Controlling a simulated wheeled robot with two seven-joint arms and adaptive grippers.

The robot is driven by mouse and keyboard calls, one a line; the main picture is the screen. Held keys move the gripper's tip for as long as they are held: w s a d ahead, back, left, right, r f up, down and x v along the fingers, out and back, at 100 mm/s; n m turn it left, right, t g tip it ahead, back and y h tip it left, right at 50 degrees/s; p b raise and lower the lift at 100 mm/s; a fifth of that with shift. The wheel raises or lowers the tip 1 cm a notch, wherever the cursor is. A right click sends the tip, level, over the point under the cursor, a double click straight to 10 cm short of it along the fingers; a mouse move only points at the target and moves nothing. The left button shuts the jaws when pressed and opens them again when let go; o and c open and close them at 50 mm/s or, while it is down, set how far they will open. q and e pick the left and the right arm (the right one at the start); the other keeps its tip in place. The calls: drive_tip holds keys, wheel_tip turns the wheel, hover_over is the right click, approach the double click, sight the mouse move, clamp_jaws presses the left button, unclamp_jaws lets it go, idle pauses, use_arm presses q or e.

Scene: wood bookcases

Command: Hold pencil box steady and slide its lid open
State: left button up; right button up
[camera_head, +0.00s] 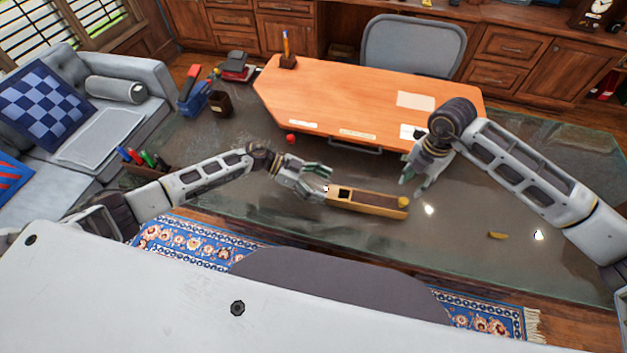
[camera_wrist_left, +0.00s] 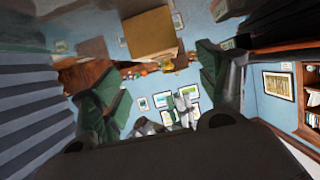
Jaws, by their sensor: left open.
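The pencil box (camera_head: 366,208), long and light wooden, lies on the dark glossy tabletop. Its upper side shows a dark square near the left end and a brownish strip along the rest; I cannot clearly tell lid from interior. A yellowish piece (camera_head: 403,201) is at its right end. My left gripper (camera_head: 325,184) is open at the box's left end, fingers apart. In the left wrist view, a brown block (camera_wrist_left: 152,32), seemingly the box, shows beyond and between the open fingers (camera_wrist_left: 160,75). My right gripper (camera_head: 410,188) points down by the box's right end; contact and finger gap are unclear.
A small yellow item (camera_head: 497,236) lies on the table at right. Behind the box are an orange-brown wooden board (camera_head: 350,85) with papers and a small red object (camera_head: 291,138). A dark cup (camera_head: 220,103) and pens (camera_head: 148,158) stand left. The tabletop front right is mostly clear.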

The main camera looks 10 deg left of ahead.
sight(348, 195)
use_arm(q)
drive_tip(key=shift+x, duration=5.05)
